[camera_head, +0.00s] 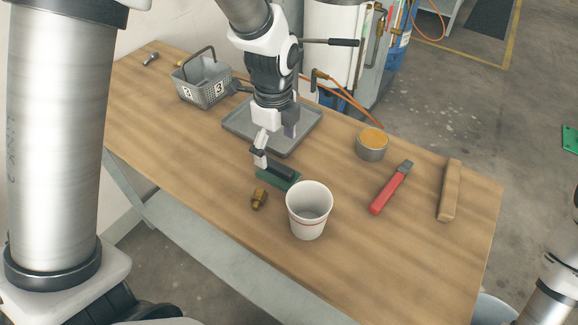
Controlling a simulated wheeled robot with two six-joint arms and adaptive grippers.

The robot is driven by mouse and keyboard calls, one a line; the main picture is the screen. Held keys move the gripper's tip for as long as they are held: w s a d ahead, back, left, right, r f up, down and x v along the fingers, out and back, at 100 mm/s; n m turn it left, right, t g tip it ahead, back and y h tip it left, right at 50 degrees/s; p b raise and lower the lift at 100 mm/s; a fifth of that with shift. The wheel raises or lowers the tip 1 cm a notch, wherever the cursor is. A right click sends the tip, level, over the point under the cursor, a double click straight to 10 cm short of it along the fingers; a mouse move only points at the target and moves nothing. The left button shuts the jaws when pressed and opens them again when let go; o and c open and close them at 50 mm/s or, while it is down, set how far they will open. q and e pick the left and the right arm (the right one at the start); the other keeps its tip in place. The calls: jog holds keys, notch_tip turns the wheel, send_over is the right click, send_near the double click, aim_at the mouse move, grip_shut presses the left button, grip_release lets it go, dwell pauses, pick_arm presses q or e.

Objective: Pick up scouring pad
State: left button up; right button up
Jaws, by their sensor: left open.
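The scouring pad (266,182) is a flat green piece lying on the wooden table, with a darker strip along its top. It lies just behind and left of the white cup. My left gripper (275,147) comes down from above, behind the pad, with its fingers spread apart. The nearer finger is close to the pad's left back end; I cannot tell whether it touches. Nothing shows between the fingers. My right gripper is out of view; only part of my right arm shows at the lower right.
On the wooden table (420,245), a white cup (309,212) and a brass fitting (259,199) stand close to the pad. A grey tray (307,122) lies behind. A grey basket (203,91) is at left; a tin (371,146), red-handled tool (386,194) and wooden bar (449,190) are at right.

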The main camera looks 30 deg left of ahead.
aim_at(277, 166)
pick_arm(q)
notch_tip(277, 166, down, 7)
jog(key=shift+w+d+f+p, duration=0.1)
jog(key=shift+d+p, duration=0.05)
jog(key=shift+p, duration=0.15)
jog(key=shift+s, duration=0.3)
jog(key=c, duration=1.3)
